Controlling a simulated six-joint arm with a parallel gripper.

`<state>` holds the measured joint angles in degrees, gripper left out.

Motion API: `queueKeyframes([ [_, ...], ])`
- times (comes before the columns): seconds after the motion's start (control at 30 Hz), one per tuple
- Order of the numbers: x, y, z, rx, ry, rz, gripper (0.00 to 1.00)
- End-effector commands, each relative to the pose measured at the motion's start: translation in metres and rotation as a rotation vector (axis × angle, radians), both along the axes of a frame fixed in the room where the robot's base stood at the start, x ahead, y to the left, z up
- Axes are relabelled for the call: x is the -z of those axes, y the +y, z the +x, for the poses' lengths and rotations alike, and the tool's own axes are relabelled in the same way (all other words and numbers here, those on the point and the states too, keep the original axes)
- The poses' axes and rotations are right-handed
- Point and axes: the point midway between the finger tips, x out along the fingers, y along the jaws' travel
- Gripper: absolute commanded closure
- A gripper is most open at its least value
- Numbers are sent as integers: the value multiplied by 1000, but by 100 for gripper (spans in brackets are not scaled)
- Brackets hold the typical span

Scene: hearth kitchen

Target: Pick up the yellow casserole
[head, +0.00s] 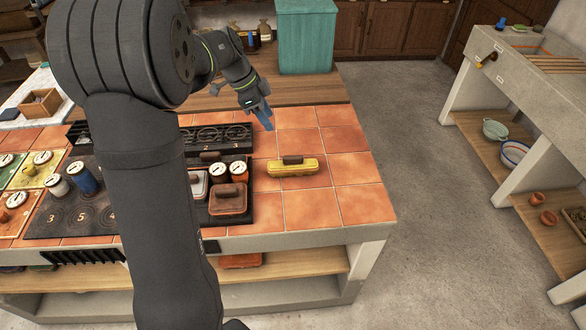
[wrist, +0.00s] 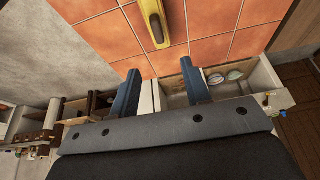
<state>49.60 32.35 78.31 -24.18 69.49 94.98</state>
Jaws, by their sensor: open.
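The yellow casserole (head: 291,169) is a long, low yellow dish with a dark brown handle on top. It sits on the terracotta tiles of the counter, right of the black stove top. Part of it also shows at the top edge of the wrist view (wrist: 154,20), cut off by the frame. My gripper (head: 267,124) is above the tiles, behind the casserole and apart from it. In the wrist view its two blue fingers (wrist: 161,82) are spread with nothing held between them.
A brown casserole (head: 228,199) and jars with dial-like lids (head: 229,171) stand on the stove (head: 150,214) to the left. A teal box (head: 306,38) stands behind on the wooden part of the counter. The tiles right of the yellow casserole (head: 350,167) are clear.

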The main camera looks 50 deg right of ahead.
Motion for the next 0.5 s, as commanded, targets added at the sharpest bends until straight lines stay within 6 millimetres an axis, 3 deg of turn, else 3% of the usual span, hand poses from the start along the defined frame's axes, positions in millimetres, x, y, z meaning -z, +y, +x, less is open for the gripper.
queueKeyframes([
  [0.3, 64, -18, -20, 3, 2, 5, 56],
  [0.5, 95, -27, -29, 2, 2, 5, 56],
])
